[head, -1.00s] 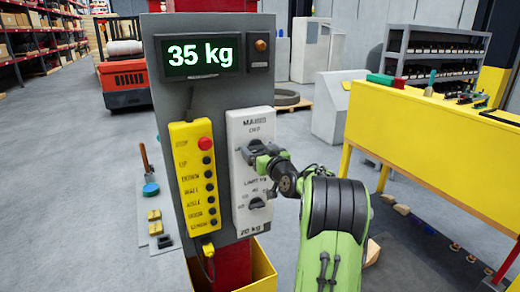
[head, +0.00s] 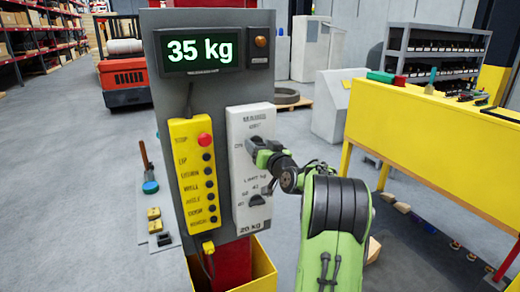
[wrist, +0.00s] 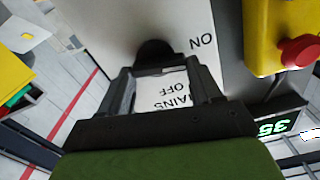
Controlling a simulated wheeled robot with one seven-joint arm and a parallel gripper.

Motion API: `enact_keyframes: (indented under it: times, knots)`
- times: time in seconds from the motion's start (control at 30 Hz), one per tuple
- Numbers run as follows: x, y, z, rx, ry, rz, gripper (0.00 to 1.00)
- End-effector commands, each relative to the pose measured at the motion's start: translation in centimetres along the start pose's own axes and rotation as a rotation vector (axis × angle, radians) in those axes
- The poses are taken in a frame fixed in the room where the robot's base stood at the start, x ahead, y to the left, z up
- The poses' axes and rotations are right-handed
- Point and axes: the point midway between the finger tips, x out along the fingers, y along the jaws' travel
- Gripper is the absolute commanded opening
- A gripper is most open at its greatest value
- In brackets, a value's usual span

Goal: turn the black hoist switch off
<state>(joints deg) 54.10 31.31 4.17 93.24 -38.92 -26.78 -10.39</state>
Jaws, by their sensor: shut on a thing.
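The black switch is a dark rounded knob (wrist: 155,52) on the white panel (head: 241,190) marked MAINS at the top and 20 kg at the bottom. In the wrist view, OFF is printed on the near side of the knob and ON to its right. My gripper (wrist: 165,74) is shut on the knob, its fingers on either side. In the head view my gripper (head: 258,148) covers the knob, and ON shows just left of it. I cannot tell which mark the knob points to.
A second black knob (head: 257,201), marked LIMIT kg, sits lower on the white panel. A yellow button box (head: 195,175) with a red button is close on its left. A display (head: 200,50) above reads 35 kg. A yellow bench (head: 430,135) stands to the right.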

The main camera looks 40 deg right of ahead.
Motion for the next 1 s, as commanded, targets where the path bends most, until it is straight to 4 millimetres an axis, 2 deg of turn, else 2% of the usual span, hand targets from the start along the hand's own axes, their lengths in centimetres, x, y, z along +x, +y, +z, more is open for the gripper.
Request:
enact_keyframes:
  times: [1.0]
  knots:
    - [0.00, 0.77, -0.16, 0.960, 0.001, 0.000, 0.33]
